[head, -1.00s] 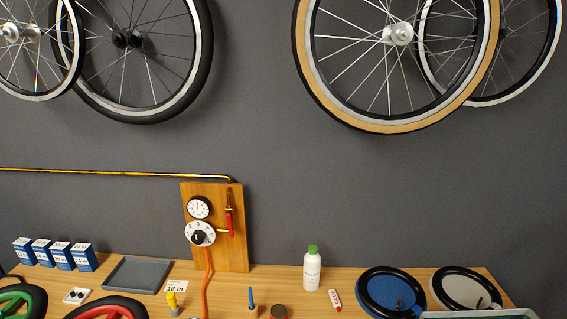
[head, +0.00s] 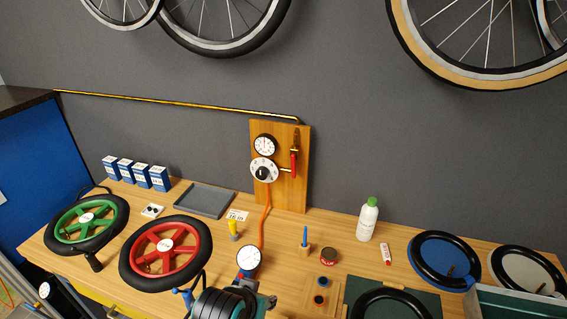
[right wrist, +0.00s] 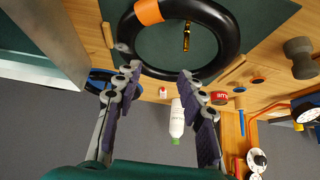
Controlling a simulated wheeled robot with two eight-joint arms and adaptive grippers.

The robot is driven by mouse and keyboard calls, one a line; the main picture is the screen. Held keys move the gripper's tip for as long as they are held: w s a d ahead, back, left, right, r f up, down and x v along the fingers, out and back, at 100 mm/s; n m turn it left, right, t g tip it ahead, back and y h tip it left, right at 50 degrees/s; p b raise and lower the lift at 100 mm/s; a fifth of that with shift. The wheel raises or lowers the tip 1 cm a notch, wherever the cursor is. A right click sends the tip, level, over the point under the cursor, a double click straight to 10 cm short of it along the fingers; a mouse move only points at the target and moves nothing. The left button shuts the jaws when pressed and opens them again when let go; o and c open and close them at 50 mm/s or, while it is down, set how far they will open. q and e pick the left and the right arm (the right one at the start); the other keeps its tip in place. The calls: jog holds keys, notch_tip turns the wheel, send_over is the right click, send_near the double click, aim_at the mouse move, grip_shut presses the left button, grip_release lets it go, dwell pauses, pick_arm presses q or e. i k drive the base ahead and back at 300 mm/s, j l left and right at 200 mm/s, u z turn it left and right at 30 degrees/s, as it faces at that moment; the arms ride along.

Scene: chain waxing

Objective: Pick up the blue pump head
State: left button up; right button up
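A red wheel (head: 166,253) and a green wheel (head: 86,219) lie at the left. A grey tray (head: 205,200), white bottle (head: 368,219) and red tin (head: 328,256) stand farther back. At the right are a blue pad (head: 428,265) and a pale box (head: 520,304).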

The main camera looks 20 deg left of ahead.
aim_at(189, 296)
jog(key=k+j+u, duration=0.1)
jog(key=u, duration=0.25)
jog(key=k+j+u, duration=0.1)
jog(key=j+u, duration=0.55)
